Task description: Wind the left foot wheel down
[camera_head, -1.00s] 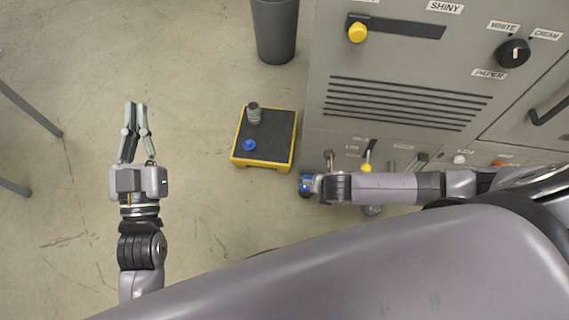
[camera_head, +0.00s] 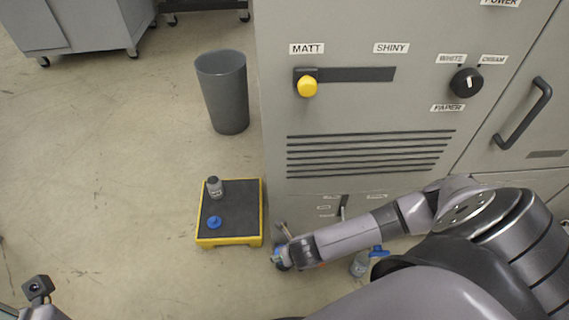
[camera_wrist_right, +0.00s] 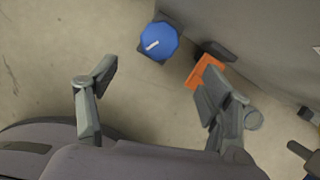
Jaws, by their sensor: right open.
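The blue foot wheel (camera_wrist_right: 159,42) with a white mark sits on a dark base near the floor by the machine, in the right wrist view. In the head view a bit of blue (camera_head: 277,251) shows beside my right wrist, mostly hidden by it. My right gripper (camera_wrist_right: 160,88) is open and empty, its fingers apart on either side, with the wheel ahead of the gap and not between them. In the head view my right arm reaches left along the machine's foot. Of my left arm only a small part shows at the bottom left; its fingers are out of view.
An orange part (camera_wrist_right: 205,71) lies close to the right finger, beside the machine (camera_head: 370,110). A grey bin (camera_head: 223,92) stands behind. Open floor lies left.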

